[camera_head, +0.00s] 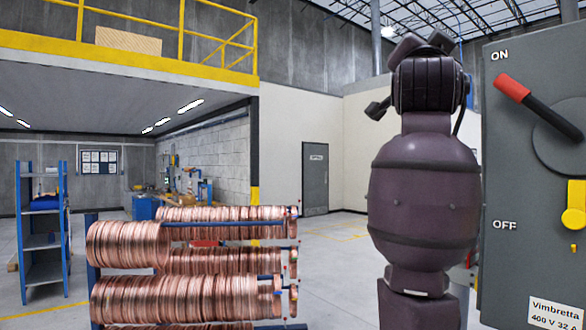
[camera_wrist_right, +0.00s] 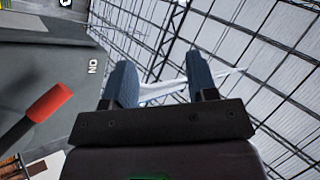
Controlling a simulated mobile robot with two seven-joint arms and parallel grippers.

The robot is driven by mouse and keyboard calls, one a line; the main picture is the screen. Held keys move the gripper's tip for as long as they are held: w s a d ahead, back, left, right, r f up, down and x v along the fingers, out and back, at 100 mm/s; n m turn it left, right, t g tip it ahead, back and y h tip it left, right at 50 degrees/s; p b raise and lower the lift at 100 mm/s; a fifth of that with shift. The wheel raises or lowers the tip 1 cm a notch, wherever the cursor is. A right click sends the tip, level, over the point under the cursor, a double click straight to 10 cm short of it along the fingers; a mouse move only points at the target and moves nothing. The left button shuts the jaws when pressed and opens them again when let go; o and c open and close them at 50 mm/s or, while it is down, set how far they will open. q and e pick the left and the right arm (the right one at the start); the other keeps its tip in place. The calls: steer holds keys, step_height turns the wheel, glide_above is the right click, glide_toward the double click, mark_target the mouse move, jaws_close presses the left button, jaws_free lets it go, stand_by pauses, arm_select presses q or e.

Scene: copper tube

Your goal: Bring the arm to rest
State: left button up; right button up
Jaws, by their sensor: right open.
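My right arm (camera_head: 424,190) stands upright in the head view, just left of the grey switch box (camera_head: 530,250). Its wrist end is at the top, and the fingers cannot be made out there. In the right wrist view my right gripper (camera_wrist_right: 161,82) is open, with two blue-grey fingers apart and nothing between them. The fingers stand against the roof trusses. The switch box (camera_wrist_right: 35,65) and its red-gripped lever (camera_wrist_right: 48,103) are to their left. In the head view the lever's red end (camera_head: 511,88) is up near ON. My left gripper is out of view.
Copper tube coils (camera_head: 130,245) hang on a rack at the lower left of the head view. A yellow padlock-like part (camera_head: 573,205) is on the switch box. A blue shelf (camera_head: 41,240) stands further back. Open floor (camera_head: 335,260) lies between the coils and my arm.

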steer(key=w+f+n+y, duration=0.3)
steer(key=f+n+y, duration=0.15)
steer(key=f, duration=0.75)
steer(key=w+a+f+n+y, duration=0.1)
steer(key=w+f+n+y, duration=0.3)
steer(key=f, duration=0.7)
steer(key=w+f+n+y, duration=0.1)
steer(key=f+n+y, duration=0.35)
steer(key=f, duration=0.75)
steer(key=s+d+f+n+g, duration=0.15)
steer(key=s+f, duration=0.25)
steer(key=f, duration=0.9)
steer(key=s+d+f+n+g, duration=0.1)
steer(key=s+f+g, duration=0.15)
steer(key=f, duration=0.95)
steer(key=s+d+f+g+h, duration=0.1)
steer(key=s+d+f+g, duration=0.1)
steer(key=s+f, duration=1.1)
steer(key=s+d+f+m+g+h, duration=0.1)
steer(key=s+f+g, duration=0.4)
steer(key=s+f, duration=0.9)
steer(key=shift+s+d+f+h, duration=0.3)
steer(key=shift+d+f, duration=0.4)
steer(key=shift+d, duration=0.1)
steer(key=shift+m, duration=0.25)
steer(key=shift+c, duration=0.5)
